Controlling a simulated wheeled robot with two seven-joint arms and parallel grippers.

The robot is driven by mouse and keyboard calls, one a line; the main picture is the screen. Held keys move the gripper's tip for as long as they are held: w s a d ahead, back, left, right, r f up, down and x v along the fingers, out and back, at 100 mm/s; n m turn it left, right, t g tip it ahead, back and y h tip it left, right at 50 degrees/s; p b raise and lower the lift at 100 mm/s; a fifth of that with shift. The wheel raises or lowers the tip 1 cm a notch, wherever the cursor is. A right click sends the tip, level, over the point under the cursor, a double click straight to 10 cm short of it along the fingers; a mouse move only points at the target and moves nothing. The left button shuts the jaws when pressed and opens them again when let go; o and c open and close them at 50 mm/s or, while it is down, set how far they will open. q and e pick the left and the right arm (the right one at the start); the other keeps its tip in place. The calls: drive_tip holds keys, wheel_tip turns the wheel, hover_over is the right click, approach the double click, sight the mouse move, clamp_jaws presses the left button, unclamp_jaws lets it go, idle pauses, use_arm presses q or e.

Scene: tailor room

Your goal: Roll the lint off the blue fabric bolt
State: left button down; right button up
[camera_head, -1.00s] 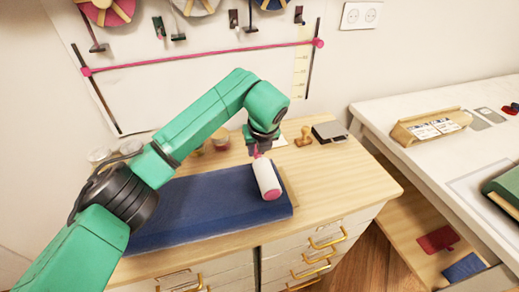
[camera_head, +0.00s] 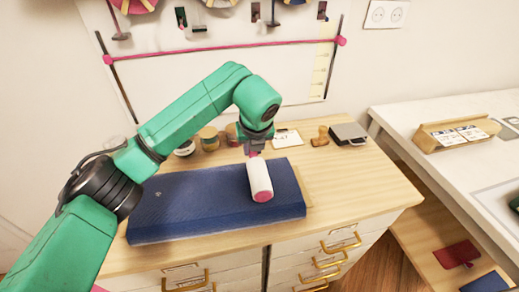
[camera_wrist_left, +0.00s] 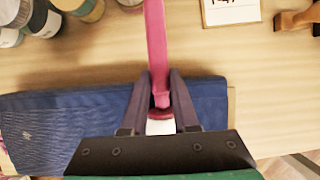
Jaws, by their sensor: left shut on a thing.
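The blue fabric bolt (camera_head: 180,209) lies flat on the wooden top of a drawer cabinet; it also fills the lower part of the left wrist view (camera_wrist_left: 50,125). My left gripper (camera_head: 254,151) is over the right part of the bolt, shut on the pink handle of a lint roller. The roller's white cylinder (camera_head: 259,176) with a pink end is at the bolt's right part and appears to rest on it. In the left wrist view the pink handle (camera_wrist_left: 156,50) runs up between the fingers (camera_wrist_left: 160,100). A few pale specks show on the bolt's left part. My right gripper is not in view.
Several jars (camera_head: 209,138) stand behind the bolt. A small card (camera_head: 286,138), a wooden stamp (camera_head: 320,136) and a grey pad (camera_head: 348,134) are at the back right. A white table (camera_head: 440,115) with a wooden card holder (camera_head: 458,133) stands right. The cabinet top is clear right of the bolt.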

use_arm(q)
drive_tip(key=shift+f, duration=0.1)
drive_tip(key=shift+s+a+f+b, duration=0.1)
drive_tip(key=shift+a+b, duration=0.3)
drive_tip(key=shift+a, duration=0.2)
drive_tip(key=shift+s+a+b, duration=0.15)
drive_tip(key=shift+a+b, duration=0.15)
drive_tip(key=shift+a, duration=0.55)
